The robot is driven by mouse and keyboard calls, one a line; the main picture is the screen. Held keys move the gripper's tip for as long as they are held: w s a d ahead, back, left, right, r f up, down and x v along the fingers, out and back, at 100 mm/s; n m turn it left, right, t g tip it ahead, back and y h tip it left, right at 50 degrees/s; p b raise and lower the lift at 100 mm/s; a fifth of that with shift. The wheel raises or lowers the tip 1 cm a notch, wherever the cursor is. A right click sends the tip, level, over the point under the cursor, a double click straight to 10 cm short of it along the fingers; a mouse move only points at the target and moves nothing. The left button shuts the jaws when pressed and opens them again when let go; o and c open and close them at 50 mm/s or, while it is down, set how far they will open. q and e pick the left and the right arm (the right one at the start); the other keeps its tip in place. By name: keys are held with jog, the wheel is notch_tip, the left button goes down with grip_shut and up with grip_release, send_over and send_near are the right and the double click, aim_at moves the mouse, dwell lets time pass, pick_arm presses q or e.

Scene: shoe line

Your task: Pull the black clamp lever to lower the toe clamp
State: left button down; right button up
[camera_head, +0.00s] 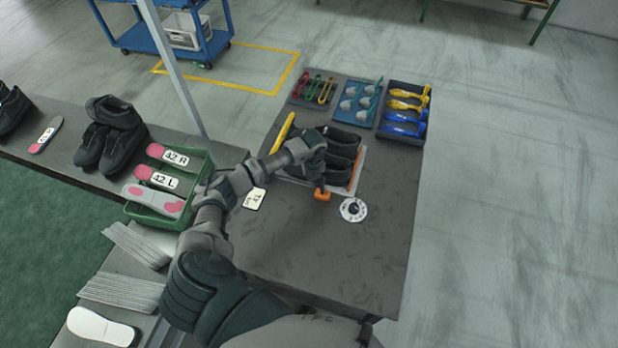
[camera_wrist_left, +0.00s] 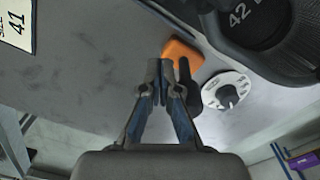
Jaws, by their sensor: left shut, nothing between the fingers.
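The toe clamp's orange part (camera_head: 321,195) sits at the front edge of the shoe fixture (camera_head: 357,172), which holds black shoes (camera_head: 343,142). In the left wrist view the orange part (camera_wrist_left: 184,52) is just beyond my fingertips. A short dark piece, which looks like the black clamp lever (camera_wrist_left: 186,92), stands right beside the right-hand finger; I cannot tell whether they touch. My left gripper (camera_head: 319,184) is shut and empty at the orange part; its fingers (camera_wrist_left: 162,68) also show in the wrist view. In the head view the gripper hides the lever. My right gripper is not in view.
A white round dial (camera_head: 353,210) lies just right of the clamp. Trays of tools (camera_head: 403,137) stand at the table's back. A green crate (camera_head: 135,211) with insoles is at left. The table's front (camera_head: 330,260) is clear.

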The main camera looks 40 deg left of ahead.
aim_at(323, 185)
pick_arm(q)
jog(key=shift+w+f, duration=0.1)
jog(key=shift+f, duration=0.05)
jog(key=shift+w+f, duration=0.1)
jog(key=shift+w, duration=0.05)
jog(key=shift+d, duration=0.2)
jog(key=shift+w+d, duration=0.15)
jog(key=shift+d, duration=0.55)
jog(key=shift+w+d+r, duration=0.1)
jog(key=shift+w+d, duration=0.05)
jog(key=shift+d, duration=0.35)
jog(key=shift+w+d+r, duration=0.1)
jog(key=shift+d, duration=0.4)
jog(key=shift+a, duration=0.15)
jog(key=shift+a+f, duration=0.1)
jog(key=shift+a, duration=0.35)
jog(key=shift+s+a, duration=0.25)
jog(key=shift+a, duration=0.1)
jog(key=shift+r+p, duration=0.25)
jog(key=shift+p, duration=0.05)
notch_tip(323, 185, up, 5)
jog(key=p, duration=0.4)
jog(key=shift+a, duration=0.15)
jog(key=shift+r+p, duration=1.45)
jog(key=shift+r, duration=0.35)
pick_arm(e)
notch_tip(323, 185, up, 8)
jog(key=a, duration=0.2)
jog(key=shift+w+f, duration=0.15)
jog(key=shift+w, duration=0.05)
